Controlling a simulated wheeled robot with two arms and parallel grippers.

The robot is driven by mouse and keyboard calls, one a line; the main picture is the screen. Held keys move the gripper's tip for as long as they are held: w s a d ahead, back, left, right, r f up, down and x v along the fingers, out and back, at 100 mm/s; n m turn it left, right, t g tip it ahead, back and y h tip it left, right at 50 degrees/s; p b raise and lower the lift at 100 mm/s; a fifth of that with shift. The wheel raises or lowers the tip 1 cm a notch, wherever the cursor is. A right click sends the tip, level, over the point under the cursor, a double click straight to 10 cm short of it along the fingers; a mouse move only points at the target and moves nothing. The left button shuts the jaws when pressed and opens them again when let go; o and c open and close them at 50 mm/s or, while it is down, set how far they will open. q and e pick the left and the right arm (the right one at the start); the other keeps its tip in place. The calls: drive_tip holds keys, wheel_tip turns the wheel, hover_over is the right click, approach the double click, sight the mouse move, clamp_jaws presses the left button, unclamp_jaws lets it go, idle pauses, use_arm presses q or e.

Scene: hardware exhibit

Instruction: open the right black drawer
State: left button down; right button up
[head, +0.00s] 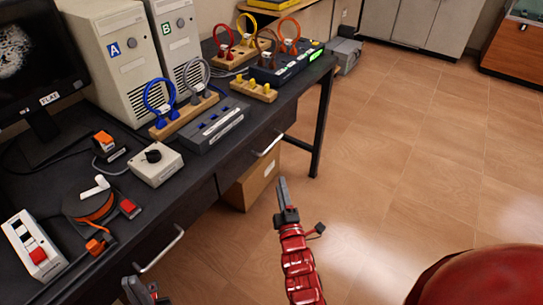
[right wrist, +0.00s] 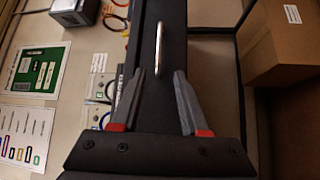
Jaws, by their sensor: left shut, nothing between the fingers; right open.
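The right black drawer (head: 248,150) is in the front of the black desk and looks shut. Its silver bar handle (head: 267,146) also shows in the right wrist view (right wrist: 158,48), ahead of the fingers. My right gripper (head: 282,190) is open and empty in front of the desk, below and slightly right of that handle in the head view. In the right wrist view its fingers (right wrist: 160,74) point toward the handle, apart from it. My left gripper (head: 141,288) is shut and empty at the bottom edge, near the left drawer's handle (head: 162,248).
The desktop (head: 205,170) carries a grey switch box (head: 216,125), a dial box (head: 154,161), cable racks and two beige computer towers (head: 108,55). A cardboard box (head: 252,182) stands under the desk, near its leg (head: 322,125).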

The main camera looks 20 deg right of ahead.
sight(271, 144)
drive_tip(key=w, duration=0.5)
drive_tip(key=w+d+r, duration=0.1)
drive_tip(key=w, duration=0.5)
drive_tip(key=w+d+r, duration=0.1)
drive_tip(key=w, duration=0.5)
drive_tip(key=shift+d+r, duration=0.1)
drive_tip(key=shift+r, duration=0.05)
drive_tip(key=shift+c, duration=0.3)
clamp_jaws()
idle(0.4)
